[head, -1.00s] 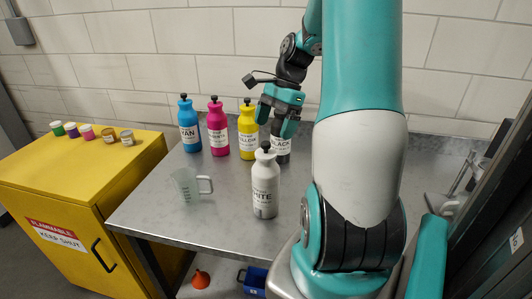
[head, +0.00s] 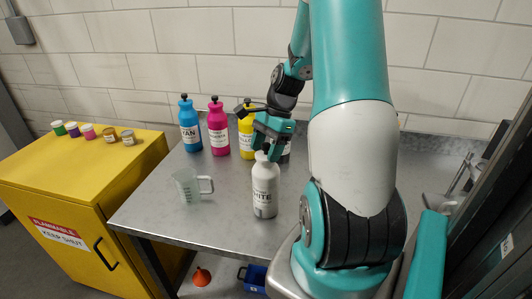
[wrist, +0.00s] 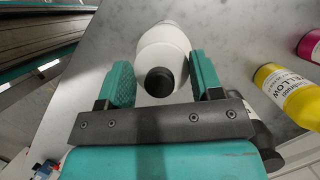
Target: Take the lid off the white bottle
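The white bottle (head: 265,192) stands upright on the metal table. Its dark lid shows in the wrist view (wrist: 159,81); in the head view my gripper mostly covers it. My gripper (head: 266,150) is right at the bottle's top. In the wrist view my gripper (wrist: 159,85) is open, with one teal finger on each side of the lid and a gap between each finger and the lid.
Behind stand the cyan (head: 189,128), magenta (head: 218,130) and yellow (head: 246,134) bottles; the black bottle (head: 285,155) is mostly hidden by my gripper. A clear measuring jug (head: 187,186) stands left of the white bottle. The front table area is clear.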

